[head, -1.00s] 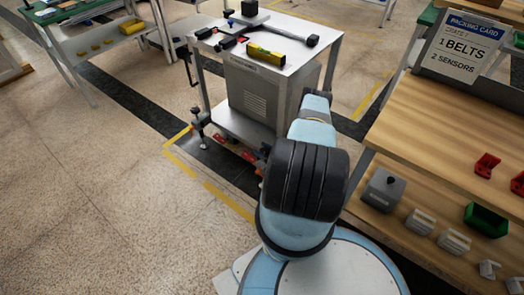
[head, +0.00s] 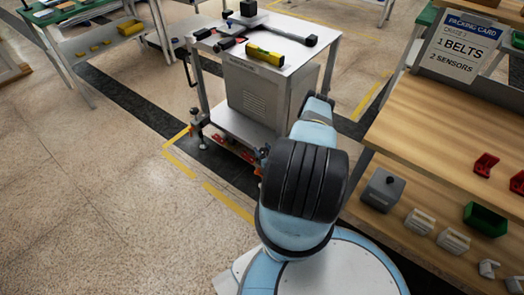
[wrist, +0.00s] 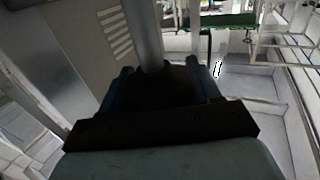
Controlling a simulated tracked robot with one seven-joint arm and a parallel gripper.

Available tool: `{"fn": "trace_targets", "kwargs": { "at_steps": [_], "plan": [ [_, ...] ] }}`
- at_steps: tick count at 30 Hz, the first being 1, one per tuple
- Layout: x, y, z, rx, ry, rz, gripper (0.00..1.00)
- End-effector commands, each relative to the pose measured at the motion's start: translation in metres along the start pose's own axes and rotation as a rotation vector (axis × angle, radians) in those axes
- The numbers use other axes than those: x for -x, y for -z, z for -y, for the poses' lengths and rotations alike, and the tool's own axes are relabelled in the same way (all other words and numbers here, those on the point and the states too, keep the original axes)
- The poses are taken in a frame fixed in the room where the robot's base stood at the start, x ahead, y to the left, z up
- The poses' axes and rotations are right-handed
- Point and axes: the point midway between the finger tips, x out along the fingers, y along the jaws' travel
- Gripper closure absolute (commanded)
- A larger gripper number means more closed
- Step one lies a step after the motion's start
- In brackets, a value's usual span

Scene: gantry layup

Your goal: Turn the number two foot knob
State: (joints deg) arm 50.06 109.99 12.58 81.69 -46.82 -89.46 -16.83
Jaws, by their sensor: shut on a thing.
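The white stand (head: 236,128) has a grey panelled body and feet at its lower corners. Its left foot (head: 203,143) shows in the head view; the foot at my gripper is mostly hidden behind my arm. In the wrist view, my gripper (wrist: 161,70) has one finger on each side of a dark knob (wrist: 166,88) under a grey post (wrist: 145,35). It is shut on this knob, which is in deep shadow. I cannot read a number on it.
A yellow spirit level (head: 266,54) and a dark long-handled tool (head: 290,36) lie on the stand's top. A wooden bench (head: 440,125) with a green bin (head: 485,219) on its lower shelf stands close on the right.

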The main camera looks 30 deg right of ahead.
Motion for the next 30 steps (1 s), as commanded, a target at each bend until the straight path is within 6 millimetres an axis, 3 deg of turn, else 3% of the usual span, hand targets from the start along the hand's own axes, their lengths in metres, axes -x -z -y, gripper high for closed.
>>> {"fn": "trace_targets", "kwargs": {
  "at_steps": [20, 21, 27, 30],
  "plan": [
    [-0.0003, 0.0004, -0.0035, 0.002, -0.083, -0.001, 0.69],
    [-0.0003, 0.0004, -0.0036, 0.002, -0.083, -0.001, 0.36],
    [-0.0002, 0.0003, -0.0028, 0.001, -0.082, -0.001, 0.17],
    [-0.0001, 0.0003, -0.0024, 0.001, -0.081, -0.001, 0.17]
  ]
}}
